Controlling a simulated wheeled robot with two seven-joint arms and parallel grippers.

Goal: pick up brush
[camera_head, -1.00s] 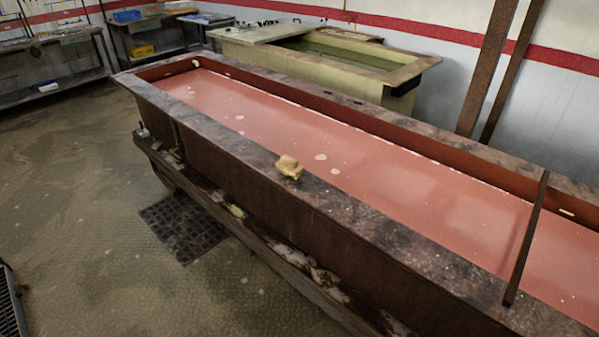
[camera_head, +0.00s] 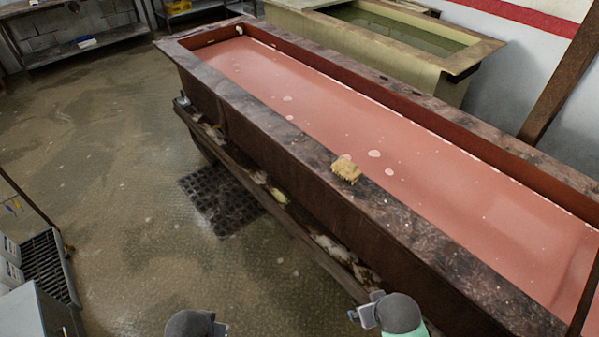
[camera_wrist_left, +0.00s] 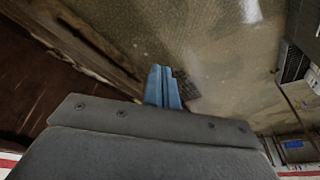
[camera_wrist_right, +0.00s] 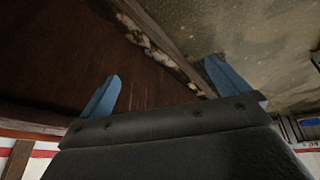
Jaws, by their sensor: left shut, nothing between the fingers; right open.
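The brush (camera_head: 346,170) is a small yellowish block with bristles. It lies on the near rim of the long tank (camera_head: 262,120), close to the pinkish liquid. In the head view my two arms show at the bottom edge, below and in front of the tank, apart from the brush. My left gripper (camera_wrist_left: 163,87) is shut and empty, with its blue fingers together over the floor. My right gripper (camera_wrist_right: 158,84) is open and empty, its blue fingers wide apart, facing the tank's brown side wall. The brush is not visible in either wrist view.
A ledge with pale residue (camera_head: 330,245) runs along the tank's near side. A floor grate (camera_head: 222,200) lies left of it. A greenish tank (camera_head: 400,40) stands behind. A grey cabinet (camera_head: 35,312) is at the lower left. The floor between is clear.

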